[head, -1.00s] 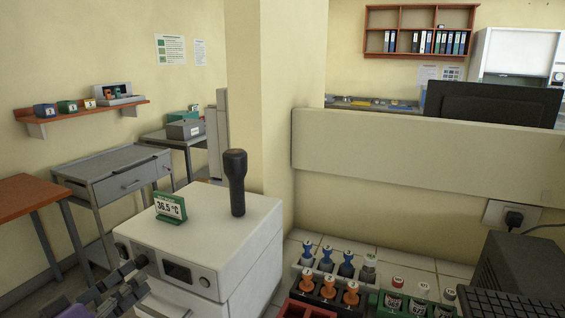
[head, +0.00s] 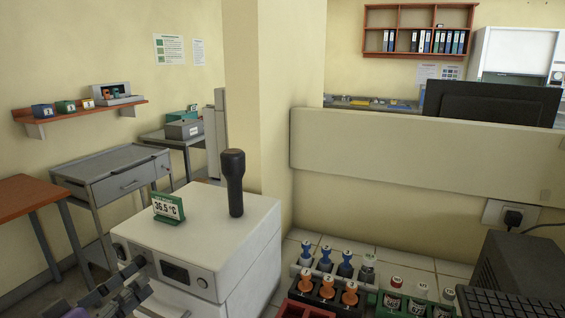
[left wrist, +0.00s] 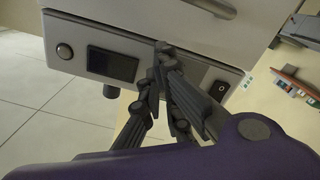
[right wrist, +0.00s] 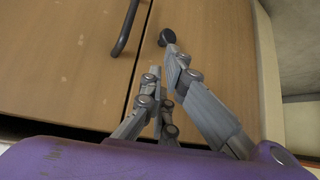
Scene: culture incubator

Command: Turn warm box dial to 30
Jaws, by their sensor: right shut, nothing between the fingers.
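The warm box is a white cabinet (head: 252,247) at the lower middle of the head view. Its front panel has a dark display (head: 174,272) and a round grey dial (head: 202,283) to the right of it. In the left wrist view the panel appears turned over, with the dial (left wrist: 64,51) at left and a dark switch (left wrist: 220,89) at right. My left gripper (left wrist: 162,58) has its fingertips together, empty, in front of the panel between display and switch, apart from the dial. My right gripper (right wrist: 164,62) is shut and empty before wooden cabinet doors.
A green-framed sign (head: 168,208) reading 36.5 °C and a black upright post (head: 234,183) stand on the box. Racks of numbered vials (head: 326,291) fill the counter at right. A wall pillar (head: 268,110) rises behind. A grey bench (head: 115,170) stands at left.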

